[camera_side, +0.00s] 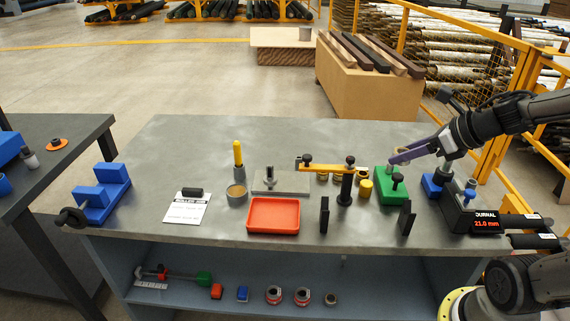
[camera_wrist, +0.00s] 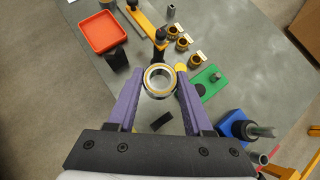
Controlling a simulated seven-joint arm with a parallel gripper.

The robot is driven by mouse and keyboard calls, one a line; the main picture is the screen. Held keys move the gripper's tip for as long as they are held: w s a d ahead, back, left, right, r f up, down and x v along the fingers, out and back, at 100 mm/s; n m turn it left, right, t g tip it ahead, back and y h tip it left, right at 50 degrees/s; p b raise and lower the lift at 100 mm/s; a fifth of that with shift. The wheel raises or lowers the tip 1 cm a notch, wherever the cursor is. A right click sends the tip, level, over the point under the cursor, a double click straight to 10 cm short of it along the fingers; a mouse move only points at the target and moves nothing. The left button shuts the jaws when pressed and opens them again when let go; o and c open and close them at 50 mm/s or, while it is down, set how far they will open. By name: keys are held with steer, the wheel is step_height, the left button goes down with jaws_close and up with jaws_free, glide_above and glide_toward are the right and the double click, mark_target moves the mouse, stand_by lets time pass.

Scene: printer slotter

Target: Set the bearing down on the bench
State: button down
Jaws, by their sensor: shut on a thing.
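My gripper (camera_wrist: 160,84) is shut on the bearing (camera_wrist: 159,94), a silver ring with a yellow-gold inner band, held between the tips of the two purple fingers. In the side view my gripper (camera_side: 394,157) is above the right part of the bench (camera_side: 225,147), over or near the green block. The bearing is too small to make out clearly there. In the wrist view the grey bench top (camera_wrist: 225,50) shows below the bearing, and a dark patch lies on it between the fingers.
The green block (camera_side: 384,197) and the journal gauge (camera_side: 456,209) with its blue parts stand near my gripper. An orange-yellow arm on a black post (camera_side: 346,188), several brass rings and a red tray (camera_side: 273,229) are to the left. The bench's back left is clear.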

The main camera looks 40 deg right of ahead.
steer(key=s+a+f, duration=0.4)
steer(key=s+a, duration=0.2)
steer(key=s, duration=0.4)
steer(key=d+x, duration=0.1)
steer(key=x, duration=0.4)
steer(key=w+d+x, duration=0.1)
steer(key=x, duration=0.5)
steer(key=d+r+x, duration=0.1)
steer(key=x, duration=0.4)
steer(key=shift+w, duration=0.3)
steer(key=shift+w+f, duration=0.25)
steer(key=shift+f, duration=1.55)
steer(key=shift+f, duration=0.35)
steer(key=shift+f, duration=0.25)
steer(key=shift+c, duration=1.5)
jaws_free()
steer(key=shift+r, duration=0.1)
